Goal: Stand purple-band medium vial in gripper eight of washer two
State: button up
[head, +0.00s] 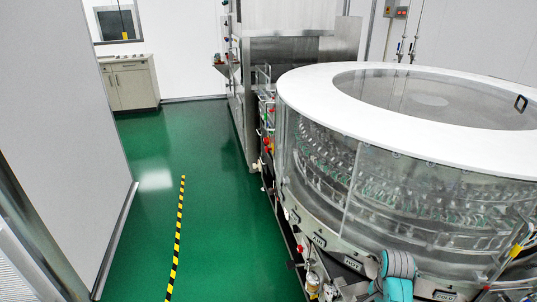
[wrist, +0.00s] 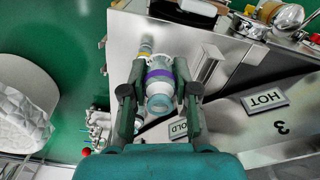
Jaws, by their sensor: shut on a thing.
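My gripper (wrist: 160,84) is shut on the purple-band vial (wrist: 160,98) in the wrist view. The vial is clear with a purple band, and its round end faces the camera between the two fingers. In the head view a teal part of my arm (head: 396,275) shows at the bottom right, in front of the washer; the gripper and vial cannot be made out there. The large round washer (head: 390,105) has a white ring top and clear walls. Many small grippers (head: 400,190) ring its inside, too small to tell apart. Gripper eight cannot be picked out.
Pipes and valves (head: 312,285) line the washer's left side. Open green floor (head: 150,190) with a striped line (head: 177,235) lies left.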

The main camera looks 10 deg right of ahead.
jog(key=w+a+f+n, duration=0.1)
jog(key=a+f+n, duration=0.3)
jog(key=a+n, duration=0.3)
jog(key=a+f+n, duration=0.4)
jog(key=a+n, duration=0.3)
jog(key=a, duration=0.7)
jog(key=shift+w+a+f+n, duration=0.2)
jog(key=shift+w+a+n, duration=0.1)
jog(key=shift+w, duration=0.1)
